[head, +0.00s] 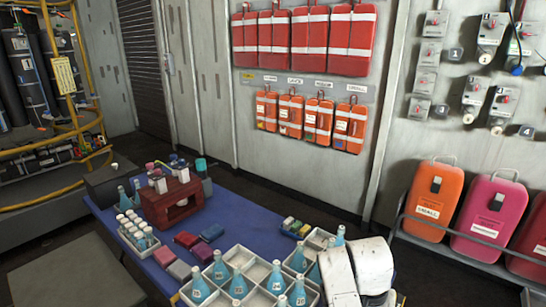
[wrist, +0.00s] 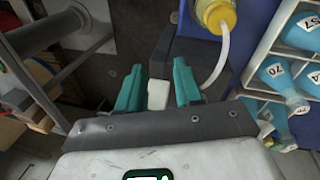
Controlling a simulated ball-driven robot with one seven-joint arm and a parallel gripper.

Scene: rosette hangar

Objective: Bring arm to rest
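My gripper (wrist: 160,72) shows in the wrist view as two teal fingers, set apart with a gap between them. A small white block-like shape (wrist: 158,95) shows in the gap; I cannot tell what it is, and no grip on it is visible. My white arm (head: 355,272) shows at the lower right of the head view, over the right end of the blue table. The fingers are not visible in the head view.
The blue table (head: 238,217) holds a white divided crate (head: 228,256) of blue flasks, a dark red rack (head: 172,203) and small blocks. A yellow-capped bottle (wrist: 216,14) with a pale spout is close to the right finger. Numbered flasks (wrist: 280,73) stand at right.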

